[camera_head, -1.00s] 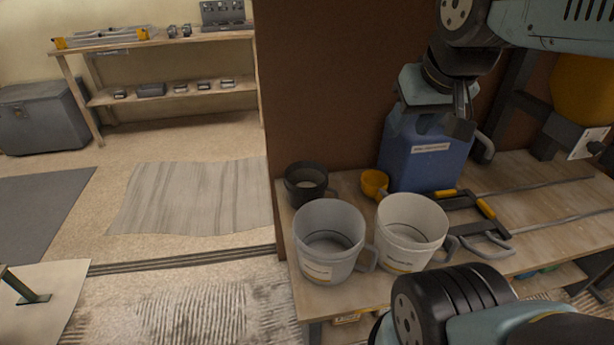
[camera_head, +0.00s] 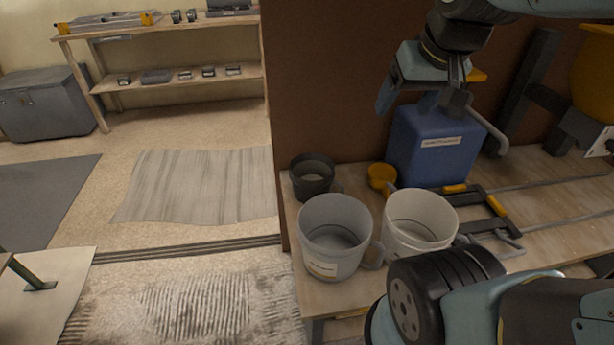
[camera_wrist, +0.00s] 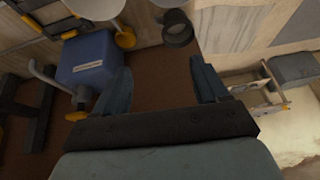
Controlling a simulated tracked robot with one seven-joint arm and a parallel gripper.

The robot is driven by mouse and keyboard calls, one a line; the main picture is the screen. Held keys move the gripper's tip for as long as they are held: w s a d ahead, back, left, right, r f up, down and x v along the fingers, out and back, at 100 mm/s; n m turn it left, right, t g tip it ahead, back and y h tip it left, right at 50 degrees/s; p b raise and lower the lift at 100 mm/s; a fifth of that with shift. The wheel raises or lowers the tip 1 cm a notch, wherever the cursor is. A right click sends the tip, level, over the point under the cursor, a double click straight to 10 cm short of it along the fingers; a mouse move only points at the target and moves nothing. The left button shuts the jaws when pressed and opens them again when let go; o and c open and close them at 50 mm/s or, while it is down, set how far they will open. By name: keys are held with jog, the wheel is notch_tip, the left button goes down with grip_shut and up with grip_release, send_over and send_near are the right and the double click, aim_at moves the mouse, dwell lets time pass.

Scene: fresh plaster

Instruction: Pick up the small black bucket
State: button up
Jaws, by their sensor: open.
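The small black bucket (camera_head: 312,178) stands upright at the back left corner of the wooden bench, behind the grey bucket. In the wrist view the black bucket (camera_wrist: 178,30) shows beyond the fingers, its opening towards the camera. My gripper (camera_head: 418,92) is open and empty, above and to the right of the black bucket, in front of the brown panel and over the blue container. In the wrist view the two fingers of my gripper (camera_wrist: 163,84) stand wide apart with nothing between them.
A grey bucket (camera_head: 335,236) and a white bucket (camera_head: 420,222) stand in front of the black one. A yellow scoop (camera_head: 382,177) and a blue container (camera_head: 436,146) are to its right. A yellow-and-black frame (camera_head: 492,212) lies on the bench (camera_head: 560,195). The brown panel (camera_head: 335,80) rises behind.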

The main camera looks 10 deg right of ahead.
jog(key=shift+o, duration=1.3)
jog(key=w+f+m+g+y, duration=0.1)
jog(key=w+f, duration=0.3)
jog(key=w, duration=0.5)
jog(key=shift+w+a+m+g, duration=0.2)
jog(key=shift+a+m+g, duration=0.1)
jog(key=shift+a+g, duration=0.1)
jog(key=m+g+h, duration=0.2)
jog(key=m+g, duration=0.1)
jog(key=m, duration=0.2)
send_over(338, 183)
notch_tip(338, 183, down, 29)
notch_tip(338, 183, down, 9)
jog(key=shift+f, duration=0.2)
jog(key=shift+w+d+f, duration=0.1)
jog(key=shift+w+f, duration=0.05)
jog(key=shift+f, duration=1.15)
jog(key=shift+w+f, duration=0.15)
jog(key=shift+f, duration=1.1)
jog(key=c, duration=1.2)
